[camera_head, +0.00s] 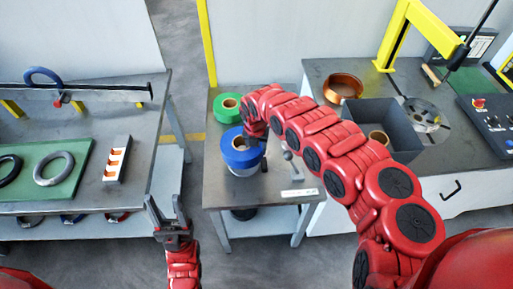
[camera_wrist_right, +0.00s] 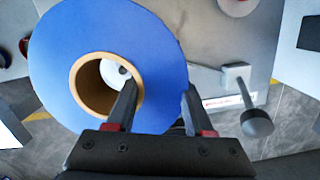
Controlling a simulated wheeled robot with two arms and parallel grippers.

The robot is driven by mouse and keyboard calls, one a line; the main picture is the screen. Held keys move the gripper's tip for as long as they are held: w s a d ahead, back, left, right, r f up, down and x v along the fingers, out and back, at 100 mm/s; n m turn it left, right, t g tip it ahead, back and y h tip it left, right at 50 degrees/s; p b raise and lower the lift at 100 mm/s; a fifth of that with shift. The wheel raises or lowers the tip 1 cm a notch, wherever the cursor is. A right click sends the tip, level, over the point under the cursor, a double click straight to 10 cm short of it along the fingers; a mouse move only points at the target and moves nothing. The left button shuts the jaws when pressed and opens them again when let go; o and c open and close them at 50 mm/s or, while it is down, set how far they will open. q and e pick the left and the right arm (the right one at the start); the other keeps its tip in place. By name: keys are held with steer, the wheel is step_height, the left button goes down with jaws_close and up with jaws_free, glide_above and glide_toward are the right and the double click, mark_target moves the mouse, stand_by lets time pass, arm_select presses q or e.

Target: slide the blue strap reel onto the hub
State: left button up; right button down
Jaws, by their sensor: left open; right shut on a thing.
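The blue strap reel (camera_head: 241,147) is at the small middle table, with its brown core facing up. In the right wrist view the blue reel (camera_wrist_right: 160,45) fills the upper left. My right gripper (camera_wrist_right: 159,92) is shut on its ring, with one finger at the core opening and the other toward the outer rim. A pale round part (camera_wrist_right: 117,73) shows through the core, and a whitish round part (camera_head: 243,171) shows just under the reel; I cannot tell whether the reel touches or surrounds the hub. My left gripper (camera_head: 165,207) is open and empty, left of the small table.
A green reel (camera_head: 229,106) lies behind the blue one. A lever with a dark knob (camera_wrist_right: 255,118) stands beside the reel. A grey bin (camera_head: 385,118), a copper coil (camera_head: 344,87) and a yellow-framed machine (camera_head: 432,38) are on the right bench. A green mat (camera_head: 75,160) lies on the left table.

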steer(key=shift+f+b, duration=1.95)
steer(key=shift+f, duration=0.35)
steer(key=c, duration=0.7)
jaws_free()
steer(key=o, duration=0.5)
steer(key=shift+r, duration=0.1)
steer(key=shift+r, duration=0.3)
steer(key=r, duration=0.5)
steer(key=s+r+b, duration=0.1)
steer(key=r, duration=0.4)
steer(key=s+r+b, duration=0.1)
steer(key=r, duration=0.4)
steer(key=shift+a+r, duration=0.1)
steer(key=shift+a, duration=0.15)
steer(key=shift+s+d+r, duration=0.1)
steer(key=shift+r, duration=0.55)
